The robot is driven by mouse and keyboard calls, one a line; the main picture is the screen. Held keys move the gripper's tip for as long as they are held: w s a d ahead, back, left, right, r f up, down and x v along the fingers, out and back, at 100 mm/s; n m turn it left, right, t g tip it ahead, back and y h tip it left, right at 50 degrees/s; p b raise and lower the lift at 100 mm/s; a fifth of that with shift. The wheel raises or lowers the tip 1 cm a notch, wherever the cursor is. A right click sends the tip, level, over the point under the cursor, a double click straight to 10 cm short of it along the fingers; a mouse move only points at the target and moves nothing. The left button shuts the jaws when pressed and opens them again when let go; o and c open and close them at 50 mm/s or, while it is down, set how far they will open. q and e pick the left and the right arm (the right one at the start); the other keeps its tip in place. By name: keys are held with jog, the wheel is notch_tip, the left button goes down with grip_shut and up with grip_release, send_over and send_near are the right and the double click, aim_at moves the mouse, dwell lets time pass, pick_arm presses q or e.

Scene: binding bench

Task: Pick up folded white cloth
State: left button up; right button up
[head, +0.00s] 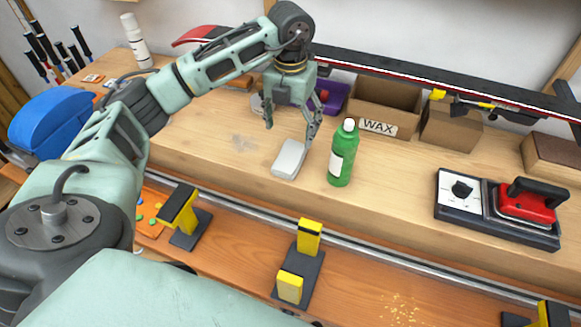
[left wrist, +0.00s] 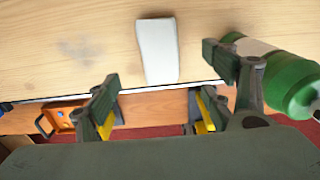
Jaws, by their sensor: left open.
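The folded white cloth (head: 289,159) lies on the wooden bench top, left of a green bottle. In the left wrist view the white cloth (left wrist: 157,50) lies beyond the fingertips, between their lines. My left gripper (head: 291,127) is open and empty, pointing down above the bench close to the cloth. Its two fingers (left wrist: 164,73) stand wide apart in the left wrist view, with nothing between them. I see no contact with the cloth. My right gripper is not in view.
The green bottle (head: 342,153) stands close right of the cloth; in the left wrist view the bottle (left wrist: 290,82) is beside the right finger. A WAX box (head: 378,126) stands behind. Yellow-padded supports (head: 309,238) line the front.

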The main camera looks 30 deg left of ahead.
aim_at(290, 156)
pick_arm(q)
jog(key=shift+f, duration=0.65)
jog(key=shift+s+f, duration=0.1)
jog(key=shift+f, duration=0.1)
notch_tip(290, 156, down, 7)
jog(key=p, duration=0.2)
jog(key=shift+p, duration=0.4)
jog(key=shift+f, duration=0.15)
jog(key=c, duration=1.1)
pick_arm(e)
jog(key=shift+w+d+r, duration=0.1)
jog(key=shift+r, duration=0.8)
